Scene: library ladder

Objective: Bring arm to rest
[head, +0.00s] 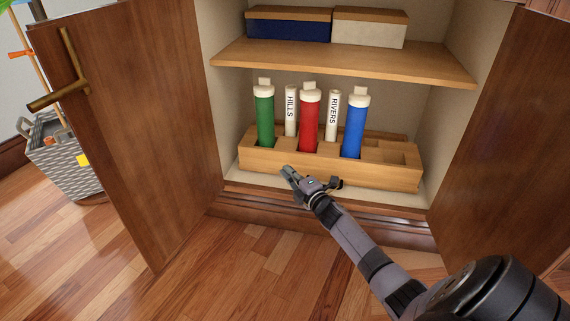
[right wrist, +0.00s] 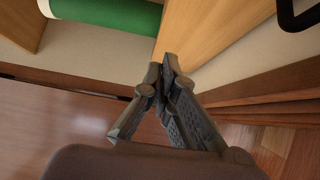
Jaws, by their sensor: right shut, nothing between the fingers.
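My right gripper (head: 287,172) is shut and empty in front of the wooden rack (head: 330,174) in the open cabinet. My right arm (head: 350,237) reaches up to it from the lower right. In the right wrist view the fingers (right wrist: 168,75) meet at their tips, with the rack's wood (right wrist: 205,30) beyond them. The rack holds a green tube (head: 265,118), a red tube (head: 309,122) and a blue tube (head: 355,127), all upright. White rolls marked HILLS (head: 290,105) and RIVERS (head: 333,110) stand between them. My left gripper is in neither view.
The cabinet's left door (head: 135,130) and right door (head: 500,130) stand open on either side of my arm. A shelf (head: 340,62) above the tubes bears a blue box (head: 288,27) and a cream box (head: 368,30). A grey basket (head: 64,160) stands at far left.

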